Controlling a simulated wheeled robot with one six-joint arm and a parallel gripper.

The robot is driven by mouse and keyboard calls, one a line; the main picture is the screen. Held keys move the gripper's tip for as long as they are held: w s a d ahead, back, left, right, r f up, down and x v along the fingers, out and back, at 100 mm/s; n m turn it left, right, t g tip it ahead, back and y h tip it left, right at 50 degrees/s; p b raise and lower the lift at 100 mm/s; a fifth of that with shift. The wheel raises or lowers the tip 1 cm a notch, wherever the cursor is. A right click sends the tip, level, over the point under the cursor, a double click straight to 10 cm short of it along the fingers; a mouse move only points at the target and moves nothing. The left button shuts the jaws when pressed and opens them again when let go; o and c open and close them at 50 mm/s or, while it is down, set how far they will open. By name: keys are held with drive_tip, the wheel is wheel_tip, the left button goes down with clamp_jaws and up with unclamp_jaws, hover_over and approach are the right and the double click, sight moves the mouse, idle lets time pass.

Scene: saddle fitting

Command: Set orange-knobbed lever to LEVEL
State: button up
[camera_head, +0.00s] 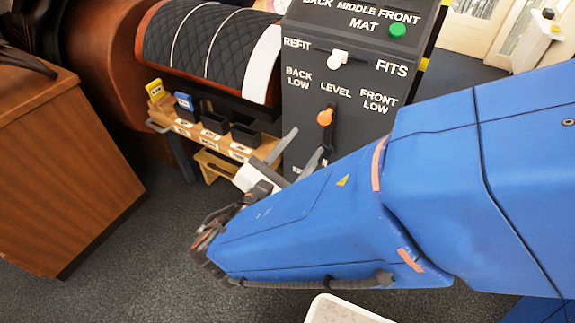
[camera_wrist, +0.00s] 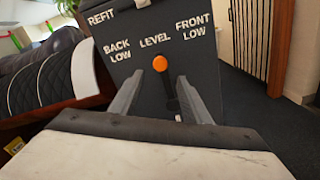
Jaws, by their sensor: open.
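The orange-knobbed lever (camera_head: 325,118) is on the sloping dark panel (camera_head: 350,75), under the labels BACK LOW, LEVEL and FRONT LOW. In the wrist view its orange knob (camera_wrist: 160,63) is just below the word LEVEL, on a dark stem pointing nearly straight up. My gripper (camera_head: 300,142) is in front of the panel, below the knob. In the wrist view my gripper (camera_wrist: 158,92) is open, with one grey finger on each side of the lever's stem and space between. I cannot tell how deep the fingers reach along the lever.
Above the lever are a white knob (camera_head: 337,59) between REFIT and FITS, and a green button (camera_head: 398,30) by MAT. A quilted dark pad (camera_head: 210,50) lies left. A wooden rack (camera_head: 225,143) with dark bins stands below it. A wooden cabinet (camera_head: 60,170) is at far left.

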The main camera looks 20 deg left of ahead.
drive_tip(key=shift+s+a, duration=0.15)
drive_tip(key=shift+s, duration=1.3)
drive_tip(key=shift+s+a, duration=0.1)
drive_tip(key=shift+s, duration=1.35)
drive_tip(key=w+d+f+m+g+h, duration=0.1)
drive_tip(key=w+d+m+g+h, duration=0.35)
drive_tip(key=d, duration=0.75)
drive_tip(key=w+d+f+m+g+h, duration=0.15)
drive_tip(key=w+d+m+g, duration=0.4)
drive_tip(key=w+d, duration=0.55)
drive_tip(key=s+d+m+g+y, duration=0.1)
drive_tip(key=s+d+m+y, duration=0.2)
drive_tip(key=d+m, duration=0.7)
drive_tip(key=s+d+m+g+y, duration=0.2)
drive_tip(key=s+d+m+y, duration=0.2)
drive_tip(key=s+d+m, duration=0.4)
drive_tip(key=d+m, duration=0.2)
drive_tip(key=d, duration=0.3)
drive_tip(key=shift+s+d, duration=0.2)
drive_tip(key=shift+s, duration=0.05)
